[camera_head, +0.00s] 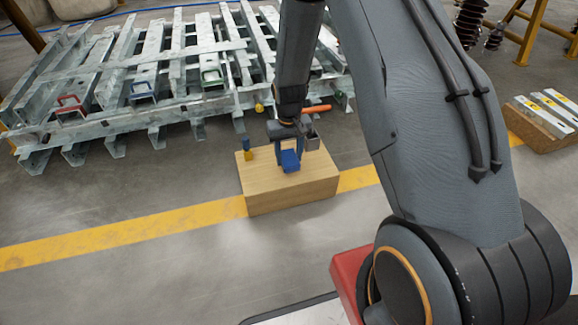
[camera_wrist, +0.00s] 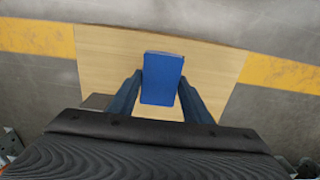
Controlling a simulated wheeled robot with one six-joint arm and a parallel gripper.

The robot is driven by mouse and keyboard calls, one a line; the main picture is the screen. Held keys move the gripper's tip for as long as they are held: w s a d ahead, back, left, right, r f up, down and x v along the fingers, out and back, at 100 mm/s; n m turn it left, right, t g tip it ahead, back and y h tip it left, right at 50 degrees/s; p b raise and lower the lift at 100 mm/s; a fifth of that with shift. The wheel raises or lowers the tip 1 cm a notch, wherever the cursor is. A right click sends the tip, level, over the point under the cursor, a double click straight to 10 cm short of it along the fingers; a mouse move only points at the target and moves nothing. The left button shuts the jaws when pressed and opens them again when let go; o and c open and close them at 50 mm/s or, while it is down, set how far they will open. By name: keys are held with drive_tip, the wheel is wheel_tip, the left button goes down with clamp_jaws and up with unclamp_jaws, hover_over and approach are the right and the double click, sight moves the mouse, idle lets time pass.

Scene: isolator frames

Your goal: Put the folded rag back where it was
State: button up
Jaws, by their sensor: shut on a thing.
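The folded rag is a small blue block-like bundle (camera_head: 290,161); it also shows in the wrist view (camera_wrist: 162,79). My gripper (camera_head: 286,152) is shut on it, with one finger on each side of the rag in the wrist view (camera_wrist: 160,95). The rag is over the top of a light wooden block (camera_head: 292,200). I cannot tell whether the rag touches the wood.
On the wooden block stand a small yellow and blue item (camera_head: 247,150) and a grey box-like item (camera_head: 310,141). An orange-handled thing (camera_head: 317,109) is behind. Galvanized steel frames (camera_head: 150,90) fill the back left. Floor in front is clear.

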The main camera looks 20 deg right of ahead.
sight(289, 164)
drive_tip(key=shift+f+b, duration=0.8)
drive_tip(key=shift+f, duration=1.15)
drive_tip(key=shift+f, duration=0.1)
drive_tip(key=o, duration=0.9)
